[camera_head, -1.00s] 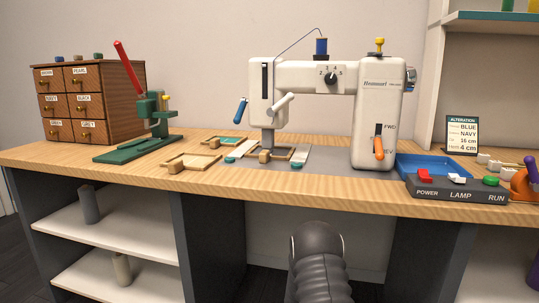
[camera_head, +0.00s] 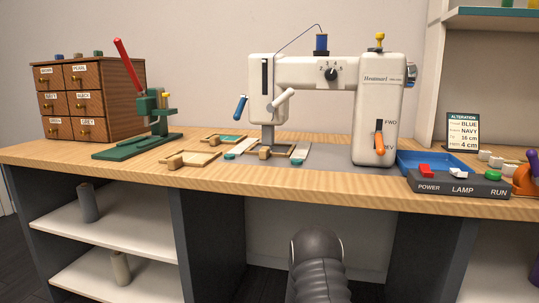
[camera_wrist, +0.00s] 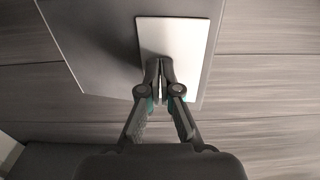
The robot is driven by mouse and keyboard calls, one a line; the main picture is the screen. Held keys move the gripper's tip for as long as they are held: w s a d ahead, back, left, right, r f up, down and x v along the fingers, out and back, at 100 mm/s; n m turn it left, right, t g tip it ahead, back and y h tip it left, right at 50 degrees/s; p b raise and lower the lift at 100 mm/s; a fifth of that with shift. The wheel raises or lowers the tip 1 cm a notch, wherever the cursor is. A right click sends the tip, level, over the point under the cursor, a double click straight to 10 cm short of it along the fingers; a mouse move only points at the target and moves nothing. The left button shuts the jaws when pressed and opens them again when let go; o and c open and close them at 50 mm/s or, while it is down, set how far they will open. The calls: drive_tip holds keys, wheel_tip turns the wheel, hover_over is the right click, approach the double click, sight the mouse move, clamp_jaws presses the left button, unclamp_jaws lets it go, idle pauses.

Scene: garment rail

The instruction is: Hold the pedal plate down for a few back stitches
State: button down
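In the wrist view the pedal plate (camera_wrist: 178,38) is a pale flat rectangle on a dark grey base (camera_wrist: 95,40) on the floor. My gripper (camera_wrist: 160,68) is shut and empty, its two fingertips together over the lower left part of the plate. I cannot tell whether the tips press on it or how far it is down. The head view does not show the plate or gripper. The white sewing machine (camera_head: 376,100) stands on the bench. The orange lever (camera_head: 379,144) sits low, near the REV mark.
The bench front edge (camera_head: 280,186) runs above open knee space. Shelves (camera_head: 105,215) lie left of it. A switch box (camera_head: 460,188) with red, white and green buttons and a blue tray (camera_head: 425,161) stand at right. A green press (camera_head: 140,140) and frames (camera_head: 190,160) are at left.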

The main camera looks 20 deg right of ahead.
drive_tip(key=shift+f, duration=1.25)
idle(1.6)
wheel_tip(320, 180, up, 10)
drive_tip(key=p, duration=0.5)
idle(0.4)
